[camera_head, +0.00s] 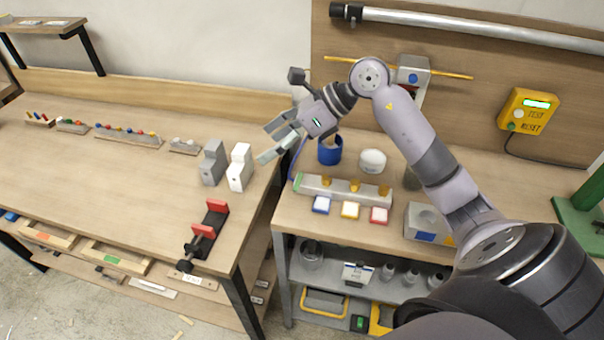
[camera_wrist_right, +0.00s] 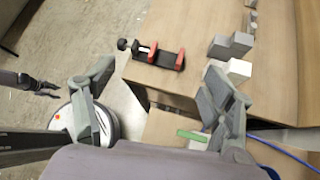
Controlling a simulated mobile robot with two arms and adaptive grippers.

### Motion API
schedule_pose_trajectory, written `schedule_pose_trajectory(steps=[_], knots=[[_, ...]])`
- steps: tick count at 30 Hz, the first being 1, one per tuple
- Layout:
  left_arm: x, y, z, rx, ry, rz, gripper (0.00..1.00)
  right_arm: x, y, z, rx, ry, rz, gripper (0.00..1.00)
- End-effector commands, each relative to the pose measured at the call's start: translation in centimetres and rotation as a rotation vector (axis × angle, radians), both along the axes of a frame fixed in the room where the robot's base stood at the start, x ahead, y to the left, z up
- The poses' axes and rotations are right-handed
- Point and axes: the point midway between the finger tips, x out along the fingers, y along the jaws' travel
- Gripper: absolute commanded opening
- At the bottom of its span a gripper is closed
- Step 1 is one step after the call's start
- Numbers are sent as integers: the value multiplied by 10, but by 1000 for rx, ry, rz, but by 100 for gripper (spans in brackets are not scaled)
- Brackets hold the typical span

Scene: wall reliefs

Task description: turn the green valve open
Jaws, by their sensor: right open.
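I cannot make out a green valve in either view. My right gripper (camera_head: 267,142) is open and empty in the head view, above the gap between the two benches and pointing left. In the right wrist view its two fingers (camera_wrist_right: 160,75) are spread wide with nothing between them. A dark gripper that looks like my left one (camera_wrist_right: 42,88) shows small at the left of the wrist view; its opening is unclear. A grey bar with yellow knobs and a green end (camera_head: 345,190) lies on the right bench, below and right of my right gripper.
A red and black clamp (camera_head: 207,232), a grey block (camera_head: 213,165) and a white block (camera_head: 239,168) stand on the left bench. A blue cup (camera_head: 329,151), a white jar (camera_head: 372,161) and a yellow test box (camera_head: 528,112) are at right. A green object (camera_head: 582,215) stands at the right edge.

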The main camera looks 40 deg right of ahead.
Motion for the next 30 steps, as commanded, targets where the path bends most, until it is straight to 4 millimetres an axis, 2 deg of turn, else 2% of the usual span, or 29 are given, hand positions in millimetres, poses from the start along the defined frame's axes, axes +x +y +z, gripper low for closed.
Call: schedule_pose_trajectory(steps=[1, 3, 6, 10, 13, 17, 30], knots=[[0, 0, 0, 0, 0, 0, 42, -1, -27, -3, -114, 30, -14, 77], [0, 0, 0, 0, 0, 0, 42, -7, -60, -6, -243, 83, -33, 77], [0, 0, 0, 0, 0, 1, 42, -16, -98, -7, -373, 152, -64, 77], [0, 1, 0, 1, 0, 1, 42, -26, -124, -5, -459, 211, -88, 77], [0, 1, 2, 1, 0, 2, 42, -28, -129, -8, -479, 228, -93, 77], [0, 1, 7, 2, 0, 2, 42, -24, -124, -23, -478, 233, -92, 77], [0, 3, 33, 3, 0, 2, 42, 3, -99, -109, -474, 233, -90, 77]])
